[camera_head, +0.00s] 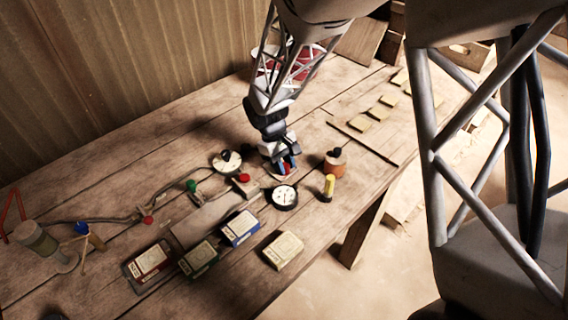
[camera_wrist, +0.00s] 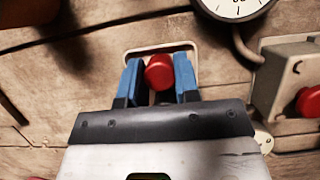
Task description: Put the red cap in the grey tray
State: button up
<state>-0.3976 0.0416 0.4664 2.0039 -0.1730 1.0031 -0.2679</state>
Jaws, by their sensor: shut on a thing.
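The red cap (camera_wrist: 159,72) sits between the blue fingers of my gripper (camera_wrist: 158,70) in the wrist view, with a finger on each side. In the head view my gripper (camera_head: 287,166) points down over the table, and only a bit of red shows between the fingers. The grey tray (camera_wrist: 187,47) shows as a pale rounded rim just beyond the fingertips. Its near part is hidden by the fingers and cap. In the head view the pale tray edge (camera_head: 285,177) lies under the gripper. I cannot tell whether the cap touches the tray floor.
A grey box with a red button (camera_wrist: 308,101) is at right in the wrist view. A white dial (camera_head: 285,196) lies close in front of the gripper. An orange pot (camera_head: 334,164) and yellow cylinder (camera_head: 328,187) stand to the right. Several small boxes lie at the front.

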jog(key=o, duration=0.7)
jog(key=v, duration=1.2)
jog(key=shift+r, duration=0.15)
dwell(0.4)
